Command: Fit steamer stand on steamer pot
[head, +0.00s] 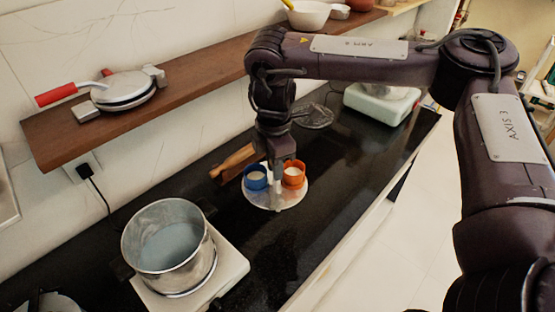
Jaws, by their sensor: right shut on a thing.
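The steamer pot (158,228) is an open metal pot with pale bluish liquid inside, at the lower left. The steamer stand (276,198) is a round pale plate carrying a blue cup (256,177) and an orange cup (294,175), both with whitish contents. My right gripper (279,172) points down over the stand's middle and is shut on it, between the two cups. The stand is to the right of the pot and apart from it. I cannot tell whether it is clear of the counter. My left gripper is not in view.
The pot stands on a white cooker (235,262) on the black counter (330,185). A wooden object (236,160) lies behind the stand. A wooden shelf (190,78) above holds a red-handled pan (122,88). A white appliance (382,104) stands at the back right.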

